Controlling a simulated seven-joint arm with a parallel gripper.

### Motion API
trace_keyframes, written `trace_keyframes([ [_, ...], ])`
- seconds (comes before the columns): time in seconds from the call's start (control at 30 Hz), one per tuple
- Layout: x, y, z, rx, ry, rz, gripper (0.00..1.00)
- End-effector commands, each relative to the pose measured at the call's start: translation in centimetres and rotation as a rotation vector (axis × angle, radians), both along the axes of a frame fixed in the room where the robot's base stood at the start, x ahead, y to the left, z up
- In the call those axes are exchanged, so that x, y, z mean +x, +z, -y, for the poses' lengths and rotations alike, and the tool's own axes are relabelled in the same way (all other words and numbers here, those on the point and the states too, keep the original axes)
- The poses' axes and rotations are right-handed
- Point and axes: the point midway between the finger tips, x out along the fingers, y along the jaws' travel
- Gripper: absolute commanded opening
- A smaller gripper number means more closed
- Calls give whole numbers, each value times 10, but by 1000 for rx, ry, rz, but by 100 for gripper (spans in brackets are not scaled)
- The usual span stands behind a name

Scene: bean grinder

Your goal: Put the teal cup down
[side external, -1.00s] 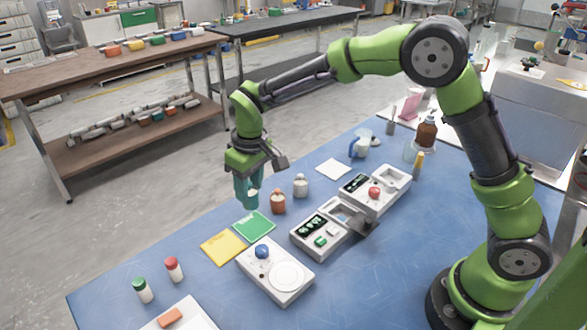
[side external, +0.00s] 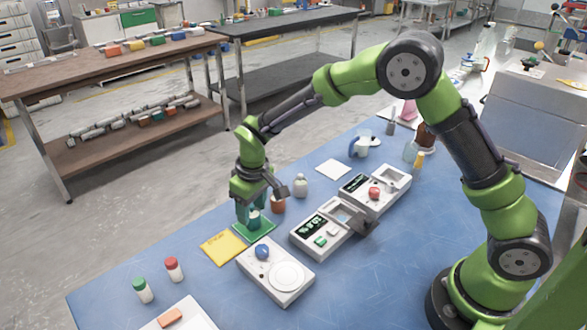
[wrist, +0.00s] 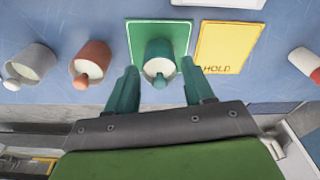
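The teal cup (wrist: 160,62), with pale contents, is on the green card (wrist: 140,30) in the wrist view. In the side view the cup (side external: 255,221) shows low over the green card (side external: 262,236), partly hidden by my fingers. My gripper (wrist: 160,74) has its two teal fingers on either side of the cup, with a visible gap on each side. It is open around the cup. In the side view my gripper (side external: 249,213) is low, close to the card.
A yellow card (wrist: 222,45) marked HOLD lies beside the green card. An orange cup (wrist: 92,60) and a white cup (wrist: 35,62) stand on the other side. A white scale (side external: 285,280) with a blue knob and a grinder unit (side external: 322,235) stand nearby on the blue table.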

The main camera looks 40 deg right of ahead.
Motion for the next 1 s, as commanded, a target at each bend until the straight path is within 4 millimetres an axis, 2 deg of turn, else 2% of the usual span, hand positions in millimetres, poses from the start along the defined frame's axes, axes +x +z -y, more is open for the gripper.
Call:
trace_keyframes([
  [0.1,0,0,0,0,0,0,66],
  [0.37,0,1,0,0,0,0,66],
  [0.47,0,9,0,1,0,1,66],
  [0.57,-2,24,0,2,1,4,66],
  [0.8,-8,77,1,1,0,6,66],
  [1.0,-12,109,2,1,0,3,66],
])
